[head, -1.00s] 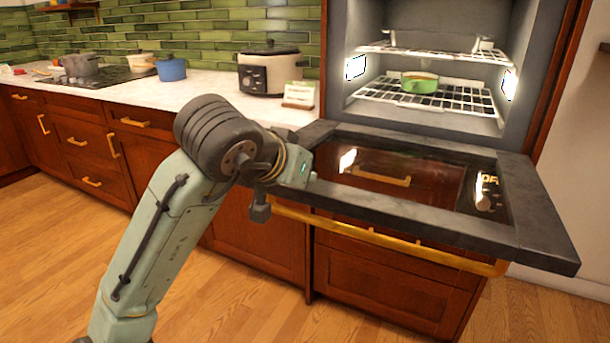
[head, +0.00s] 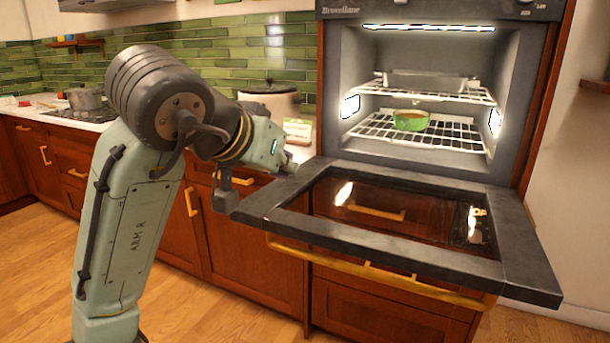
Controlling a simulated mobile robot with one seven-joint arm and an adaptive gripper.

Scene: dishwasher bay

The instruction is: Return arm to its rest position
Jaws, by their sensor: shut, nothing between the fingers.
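My arm rises from the lower left of the head view and bends at a dark ribbed joint. Only a small part of my gripper (head: 288,164) shows past the pale green wrist. It is shut and I see nothing held in it. The fingers are mostly hidden by the wrist. I cannot tell how far the gripper is above the door frame.
The lit oven (head: 350,75) holds a green pot (head: 411,121) on its lower rack (head: 455,138) and a metal tray (head: 425,83) above. Its door juts out over wooden cabinets. A slow cooker (head: 270,98) and a grey pot (head: 84,99) stand on the counter. Wood floor is clear at front.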

